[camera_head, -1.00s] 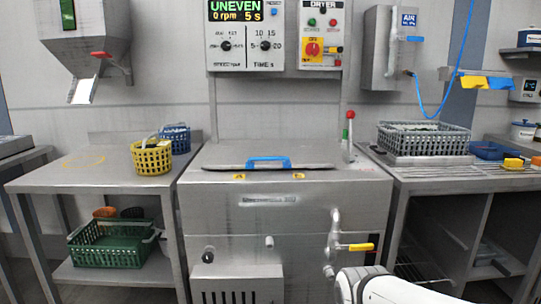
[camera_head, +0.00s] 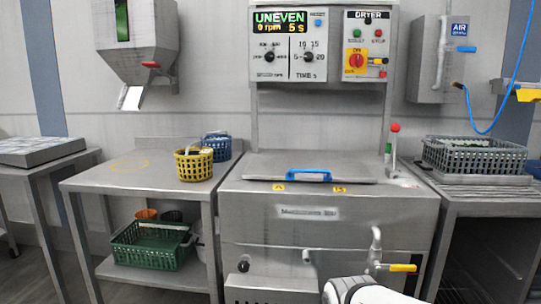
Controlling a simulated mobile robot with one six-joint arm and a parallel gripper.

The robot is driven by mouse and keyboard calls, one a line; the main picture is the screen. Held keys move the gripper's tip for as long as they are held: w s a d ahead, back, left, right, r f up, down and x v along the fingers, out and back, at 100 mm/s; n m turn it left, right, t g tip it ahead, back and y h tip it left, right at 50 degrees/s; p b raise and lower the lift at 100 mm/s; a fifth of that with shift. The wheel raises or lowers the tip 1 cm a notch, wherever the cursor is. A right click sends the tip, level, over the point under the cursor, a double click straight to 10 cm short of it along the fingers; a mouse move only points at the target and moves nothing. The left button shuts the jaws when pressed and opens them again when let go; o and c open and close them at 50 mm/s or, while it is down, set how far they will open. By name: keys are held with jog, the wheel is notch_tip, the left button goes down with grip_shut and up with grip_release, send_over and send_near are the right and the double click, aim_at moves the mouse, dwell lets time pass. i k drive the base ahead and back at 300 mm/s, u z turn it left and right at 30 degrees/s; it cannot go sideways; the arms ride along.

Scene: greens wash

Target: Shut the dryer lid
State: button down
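The dryer lid (camera_head: 240,167) is a flat grey metal panel with a blue handle (camera_head: 301,175) at its front edge. It lies about level across the top of the steel dryer (camera_head: 330,225). From this angle I see no clear gap under it, but I cannot tell if it is fully seated. The display (camera_head: 280,23) above reads "UNEVEN", 0 rpm, 5 s. A white part of my arm shows at the bottom edge, in front of the dryer. My gripper is not in view.
A red-knobbed lever (camera_head: 394,145) stands at the lid's right. A yellow-handled tap (camera_head: 402,268) sticks out of the dryer's front. A yellow basket (camera_head: 194,166) and a blue basket (camera_head: 217,146) stand on the left table (camera_head: 110,177). A grey crate (camera_head: 473,157) stands at right.

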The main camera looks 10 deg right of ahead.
aim_at(268, 168)
jog(key=u, duration=0.1)
jog(key=i, duration=1.05)
jog(key=z, duration=0.5)
